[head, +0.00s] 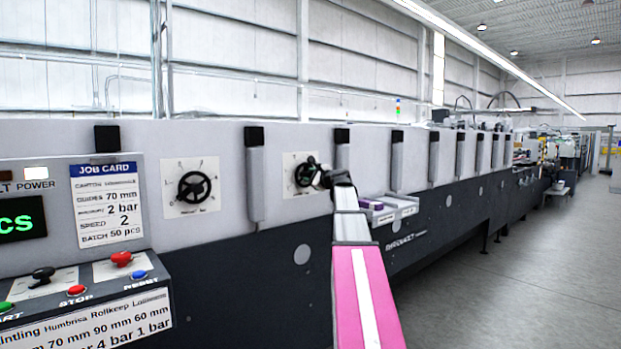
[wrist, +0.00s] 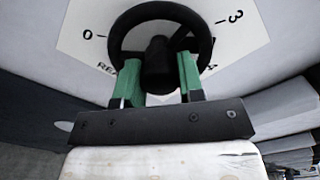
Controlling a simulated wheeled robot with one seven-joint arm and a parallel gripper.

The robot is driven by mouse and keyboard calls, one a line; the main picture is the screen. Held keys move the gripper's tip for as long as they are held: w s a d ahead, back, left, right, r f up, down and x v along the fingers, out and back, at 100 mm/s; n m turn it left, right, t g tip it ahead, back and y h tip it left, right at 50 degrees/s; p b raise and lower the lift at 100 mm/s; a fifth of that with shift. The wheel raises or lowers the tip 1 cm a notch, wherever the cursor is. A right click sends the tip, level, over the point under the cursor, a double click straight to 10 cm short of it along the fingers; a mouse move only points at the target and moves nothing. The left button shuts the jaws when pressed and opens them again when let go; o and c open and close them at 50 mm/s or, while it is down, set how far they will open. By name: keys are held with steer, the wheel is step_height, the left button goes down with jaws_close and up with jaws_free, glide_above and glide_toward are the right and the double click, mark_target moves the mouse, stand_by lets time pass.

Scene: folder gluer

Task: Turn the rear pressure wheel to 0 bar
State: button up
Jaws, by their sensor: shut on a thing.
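The rear pressure wheel (head: 304,172) is a black handwheel on a white dial plate (head: 291,161) on the machine's grey side. In the wrist view the wheel (wrist: 158,12) fills the top middle. A "0" shows on the plate (wrist: 85,47) to its left and a "3" to its right. My gripper (wrist: 158,72) has its green fingers on either side of the wheel's dark hub and is shut on the wheel. A spoke runs up and right from the hub; I cannot tell which mark the wheel points to. In the head view my gripper (head: 318,178) partly covers the wheel.
A similar black wheel (head: 194,187) sits on its own plate to the left. A job card (head: 106,202) reads 2 bar. A control panel (head: 85,275) with buttons juts out at lower left. Grey upright handles (head: 255,180) line the machine. The floor at right is clear.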

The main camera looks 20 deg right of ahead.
steer(key=n, duration=0.4)
steer(key=shift+n, duration=0.4)
steer(key=n, duration=0.3)
steer(key=shift+n, duration=0.3)
steer(key=n, duration=1.3)
steer(key=shift+f+n, duration=0.1)
steer(key=shift+n, duration=0.2)
steer(key=n, duration=0.8)
steer(key=shift+n, duration=2.2)
